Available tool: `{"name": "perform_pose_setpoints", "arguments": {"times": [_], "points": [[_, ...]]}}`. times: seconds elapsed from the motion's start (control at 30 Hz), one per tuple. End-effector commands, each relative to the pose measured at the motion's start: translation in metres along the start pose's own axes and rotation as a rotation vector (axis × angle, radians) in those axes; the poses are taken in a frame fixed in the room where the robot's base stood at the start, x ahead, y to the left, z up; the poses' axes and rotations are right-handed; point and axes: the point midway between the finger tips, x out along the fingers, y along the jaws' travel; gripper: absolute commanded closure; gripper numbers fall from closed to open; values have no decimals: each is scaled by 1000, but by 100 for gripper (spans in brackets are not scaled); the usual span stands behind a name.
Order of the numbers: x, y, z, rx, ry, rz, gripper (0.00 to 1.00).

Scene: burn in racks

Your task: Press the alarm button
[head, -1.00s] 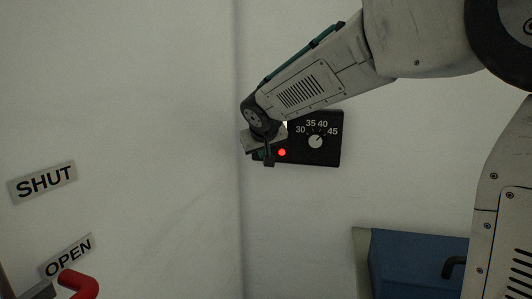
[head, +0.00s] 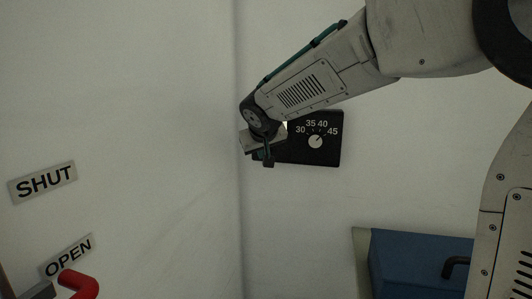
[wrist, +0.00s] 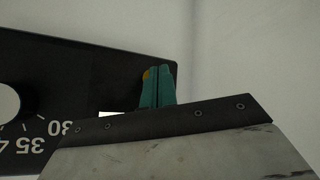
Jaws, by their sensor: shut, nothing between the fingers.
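A black control panel (head: 318,151) is on the wall, right of the corner; it also shows in the wrist view (wrist: 75,75). My gripper (wrist: 158,87) has teal fingers, shut together with nothing between them, at the panel's end near the corner. An orange-yellow sliver, perhaps the alarm button (wrist: 147,76), shows beside the fingertips and is mostly hidden by them. Whether the tips touch it I cannot tell. In the head view my wrist covers the panel's left part. No red light shows on the panel.
A dial (head: 315,142) with numbers 30 to 45 is on the panel. SHUT (head: 43,182) and OPEN (head: 67,256) labels and a red handle (head: 79,284) are on the left. A blue box (head: 418,262) is below right. The wall between is bare.

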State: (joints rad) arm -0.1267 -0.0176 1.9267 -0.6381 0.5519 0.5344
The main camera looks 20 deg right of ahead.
Motion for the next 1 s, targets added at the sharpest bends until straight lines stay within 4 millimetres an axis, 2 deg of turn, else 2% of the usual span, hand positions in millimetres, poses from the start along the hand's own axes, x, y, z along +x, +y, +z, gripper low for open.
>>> {"name": "perform_pose_setpoints", "arguments": {"times": [0.43, 1.0], "points": [[-4, -4, 4, -1, -1, -1, 100], [-37, -27, 28, -1, -1, 0, 100]]}}
